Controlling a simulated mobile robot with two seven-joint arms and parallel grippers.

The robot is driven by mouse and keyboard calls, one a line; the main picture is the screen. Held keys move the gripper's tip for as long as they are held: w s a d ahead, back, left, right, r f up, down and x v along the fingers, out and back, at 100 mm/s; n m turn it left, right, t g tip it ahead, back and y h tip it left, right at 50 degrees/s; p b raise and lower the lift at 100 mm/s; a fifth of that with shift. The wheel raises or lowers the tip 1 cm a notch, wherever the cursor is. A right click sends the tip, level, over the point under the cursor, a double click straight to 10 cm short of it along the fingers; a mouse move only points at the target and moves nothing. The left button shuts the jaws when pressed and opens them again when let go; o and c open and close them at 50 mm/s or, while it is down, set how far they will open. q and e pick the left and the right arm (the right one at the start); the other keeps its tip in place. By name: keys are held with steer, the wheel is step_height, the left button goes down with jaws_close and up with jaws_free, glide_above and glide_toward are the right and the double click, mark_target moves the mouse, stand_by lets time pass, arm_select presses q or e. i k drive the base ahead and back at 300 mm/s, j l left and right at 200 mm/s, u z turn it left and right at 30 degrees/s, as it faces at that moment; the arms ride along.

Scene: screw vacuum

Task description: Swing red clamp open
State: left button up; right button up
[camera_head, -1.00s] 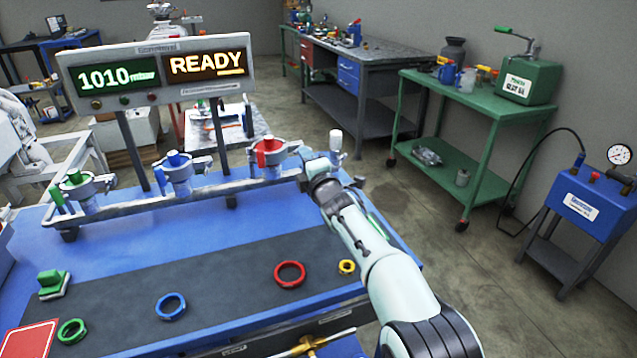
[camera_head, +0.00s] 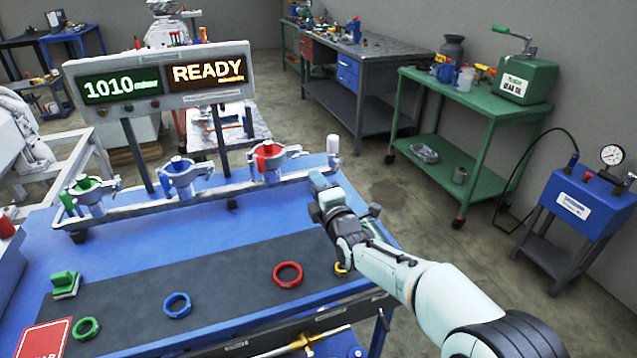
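The red clamp (camera_head: 267,157) sits on the metal rail at the back of the blue bench, right of the blue clamp (camera_head: 181,171) and the green clamp (camera_head: 90,190). It appears closed around its grey fitting. My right gripper (camera_head: 318,182) is over the bench, right of and nearer than the red clamp, and apart from it. Its fingers are small and seen from behind, so I cannot tell whether they are open. My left gripper is not in view.
My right arm partly hides a yellow ring (camera_head: 341,268). A display panel (camera_head: 160,78) stands behind the rail.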

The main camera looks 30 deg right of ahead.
mark_target(263, 165)
steer(key=k+j, duration=0.2)
steer(key=k, duration=0.3)
steer(key=k+j, duration=0.15)
steer(key=k, duration=0.35)
